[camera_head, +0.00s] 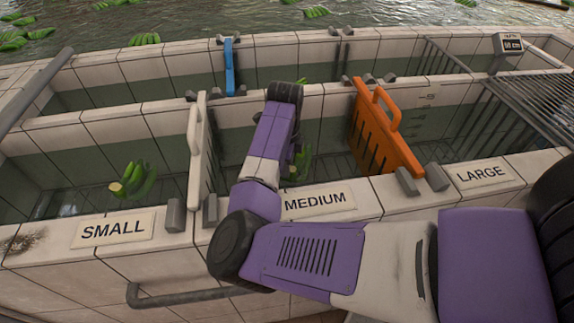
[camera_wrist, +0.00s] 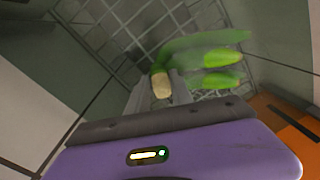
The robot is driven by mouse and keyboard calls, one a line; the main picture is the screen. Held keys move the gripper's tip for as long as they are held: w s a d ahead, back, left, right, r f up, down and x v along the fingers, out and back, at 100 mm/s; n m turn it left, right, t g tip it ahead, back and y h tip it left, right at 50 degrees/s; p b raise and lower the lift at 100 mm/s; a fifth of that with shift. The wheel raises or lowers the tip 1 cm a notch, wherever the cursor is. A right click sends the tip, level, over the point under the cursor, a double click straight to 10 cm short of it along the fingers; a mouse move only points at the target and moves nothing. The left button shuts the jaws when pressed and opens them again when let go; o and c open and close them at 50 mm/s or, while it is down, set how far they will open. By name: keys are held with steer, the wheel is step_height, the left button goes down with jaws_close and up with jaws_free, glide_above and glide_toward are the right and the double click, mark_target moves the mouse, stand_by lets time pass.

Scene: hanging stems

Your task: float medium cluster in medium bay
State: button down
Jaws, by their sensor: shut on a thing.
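The medium cluster is a bunch of green bananas (camera_head: 303,163) low inside the medium bay, partly hidden behind my arm. In the wrist view, its green fingers (camera_wrist: 216,59) and pale cut stem end (camera_wrist: 161,84) show just beyond my gripper (camera_wrist: 165,98). My gripper is shut on the cluster near its stem. The medium bay's front wall carries the MEDIUM label (camera_head: 316,201). Below the cluster, the wrist view shows a wire grid floor (camera_wrist: 125,25). Whether the cluster touches the water or the grid I cannot tell.
A white divider (camera_head: 196,150) bounds the bay on the left, an orange slotted divider (camera_head: 378,130) on the right. Another green cluster (camera_head: 133,180) lies in the small bay. A blue gate (camera_head: 229,68) stands behind. Metal bars (camera_head: 520,95) cover part of the right side.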

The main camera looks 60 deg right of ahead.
steer(key=shift+f+b, duration=0.6)
steer(key=shift+f, duration=0.4)
stand_by(0.5)
steer(key=c, duration=1.1)
jaws_free()
steer(key=shift+o, duration=0.2)
steer(key=shift+f, duration=0.1)
steer(key=r, duration=0.8)
steer(key=shift+a+r, duration=0.1)
steer(key=shift+a, duration=0.15)
step_height(320, 180, up, 17)
steer(key=p, duration=1.4)
steer(key=shift+r, duration=0.15)
